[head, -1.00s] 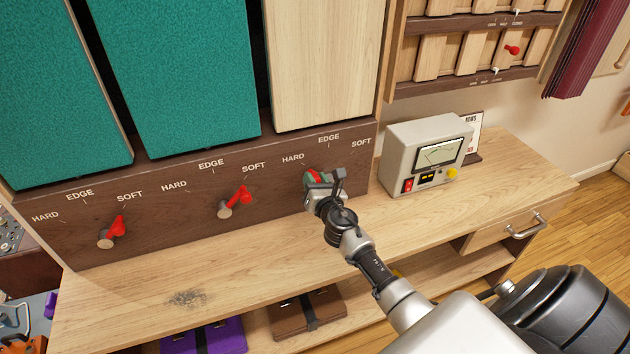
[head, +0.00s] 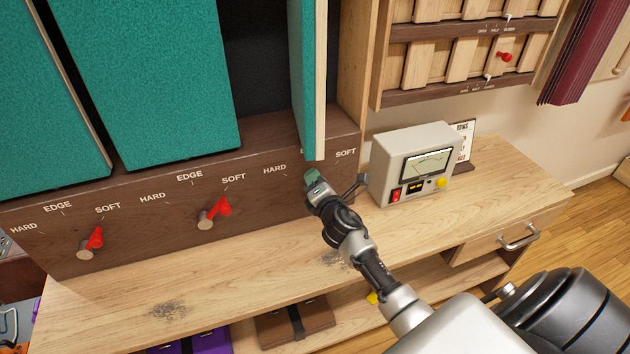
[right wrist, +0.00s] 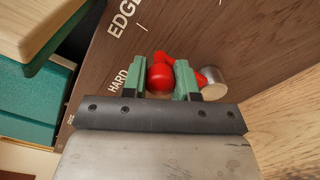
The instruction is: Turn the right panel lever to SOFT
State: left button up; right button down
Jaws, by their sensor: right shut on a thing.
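My right gripper (head: 317,185) is at the right panel's lever on the brown base board. In the right wrist view, its green pads (right wrist: 160,82) are shut on the red lever handle (right wrist: 166,77), with the metal pivot (right wrist: 214,82) beside them. In the head view, the gripper hides this lever. The right panel (head: 311,80) stands nearly edge-on, with a teal face to the left and a pale wood edge. HARD (head: 274,169) and SOFT (head: 345,154) show on either side; EDGE is hidden in the head view. My left gripper is out of view.
Two other red levers, the middle (head: 218,210) and left (head: 93,241), point toward SOFT under teal panels. A grey meter box (head: 410,165) stands close to the right of my gripper. The wooden bench top (head: 240,280) is mostly clear. Cases lie on the shelf below.

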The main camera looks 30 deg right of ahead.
jog(key=d+m, duration=0.2)
jog(key=m, duration=0.1)
jog(key=shift+s+d+f, duration=0.1)
jog(key=shift+s, duration=0.2)
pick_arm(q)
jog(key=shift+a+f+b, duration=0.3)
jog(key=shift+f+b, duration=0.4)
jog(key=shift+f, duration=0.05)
pick_arm(e)
jog(key=shift+s+d+f+m, duration=0.15)
jog(key=shift+d+f+m, duration=0.25)
jog(key=shift+d+m, duration=0.6)
jog(key=shift+s+d+f+m, duration=0.2)
jog(key=shift+d+f+m, duration=0.2)
jog(key=shift+m, duration=1)
jog(key=shift+s+d+f+m, duration=0.15)
jog(key=shift+d+f+m, duration=0.2)
jog(key=shift+d+m, duration=0.65)
jog(key=shift+a+m, duration=0.2)
jog(key=shift+m, duration=0.1)
jog(key=c, duration=0.9)
grip_release()
jog(key=shift+o, duration=0.2)
